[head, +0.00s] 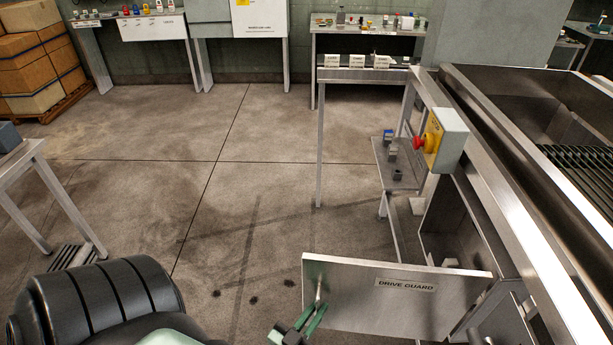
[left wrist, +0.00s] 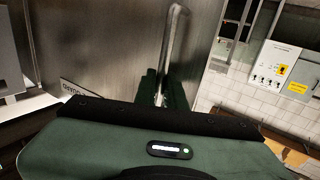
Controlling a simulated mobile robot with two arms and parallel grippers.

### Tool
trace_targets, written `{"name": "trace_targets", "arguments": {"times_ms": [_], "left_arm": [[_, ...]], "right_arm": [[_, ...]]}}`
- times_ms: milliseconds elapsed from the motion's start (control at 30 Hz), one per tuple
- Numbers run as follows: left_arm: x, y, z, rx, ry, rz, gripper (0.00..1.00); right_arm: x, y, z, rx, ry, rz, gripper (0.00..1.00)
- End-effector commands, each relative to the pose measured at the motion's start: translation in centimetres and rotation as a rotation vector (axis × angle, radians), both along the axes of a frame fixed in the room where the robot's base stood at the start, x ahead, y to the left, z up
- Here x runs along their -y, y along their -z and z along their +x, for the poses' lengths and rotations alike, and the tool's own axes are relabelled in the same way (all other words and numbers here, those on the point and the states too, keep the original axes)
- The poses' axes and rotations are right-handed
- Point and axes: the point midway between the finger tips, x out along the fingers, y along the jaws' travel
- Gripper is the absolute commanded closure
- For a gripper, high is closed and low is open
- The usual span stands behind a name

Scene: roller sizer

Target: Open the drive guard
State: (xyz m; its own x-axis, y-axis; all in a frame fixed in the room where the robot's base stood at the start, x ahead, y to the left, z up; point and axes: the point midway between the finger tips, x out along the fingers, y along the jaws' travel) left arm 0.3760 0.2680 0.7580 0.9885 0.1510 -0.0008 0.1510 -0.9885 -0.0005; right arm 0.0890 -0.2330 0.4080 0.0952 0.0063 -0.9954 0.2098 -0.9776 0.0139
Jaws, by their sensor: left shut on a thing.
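The drive guard (head: 390,305) is a flat grey metal panel with a "DRIVE GUARD" label. In the head view it stands swung out to the left from the side of the roller sizer (head: 505,215), with an open space showing behind it. My left gripper (head: 314,312), with green fingers, is shut on the guard's handle (head: 319,288) near the panel's free left edge. In the left wrist view the bar handle (left wrist: 176,40) rises between the dark green fingers (left wrist: 163,90), in front of the panel face (left wrist: 100,45). My right gripper is not in view.
A yellow and grey box with a red stop button (head: 420,143) is fixed on the machine's near side. A small shelf (head: 398,170) with small blocks stands below it. A table (head: 25,160) is at the left. The concrete floor (head: 220,150) between is clear.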

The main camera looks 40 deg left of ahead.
Motion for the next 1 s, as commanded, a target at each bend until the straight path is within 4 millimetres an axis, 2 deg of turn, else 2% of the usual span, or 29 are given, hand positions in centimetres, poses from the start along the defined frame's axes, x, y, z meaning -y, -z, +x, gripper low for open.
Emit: {"name": "trace_targets", "arguments": {"times_ms": [133,500,533,567,867,1000], "left_arm": [[0.7,-0.1,0.1,0.003,0.011,0.000,1.00],[0.9,-0.1,0.1,0.004,0.014,0.000,1.00],[0.9,-0.1,0.1,0.004,0.014,0.000,0.86],[0.9,-0.1,0.1,0.004,0.014,0.000,0.80],[0.8,0.0,0.0,0.002,0.013,-0.001,0.80],[1.0,0.1,-1.2,0.001,0.013,0.000,0.80]], "right_arm": [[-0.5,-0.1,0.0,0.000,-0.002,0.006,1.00],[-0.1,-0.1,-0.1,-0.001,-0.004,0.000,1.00],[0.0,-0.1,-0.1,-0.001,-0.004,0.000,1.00],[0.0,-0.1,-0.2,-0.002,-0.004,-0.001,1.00],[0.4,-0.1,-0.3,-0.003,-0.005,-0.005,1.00],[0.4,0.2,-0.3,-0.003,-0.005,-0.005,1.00]]}}
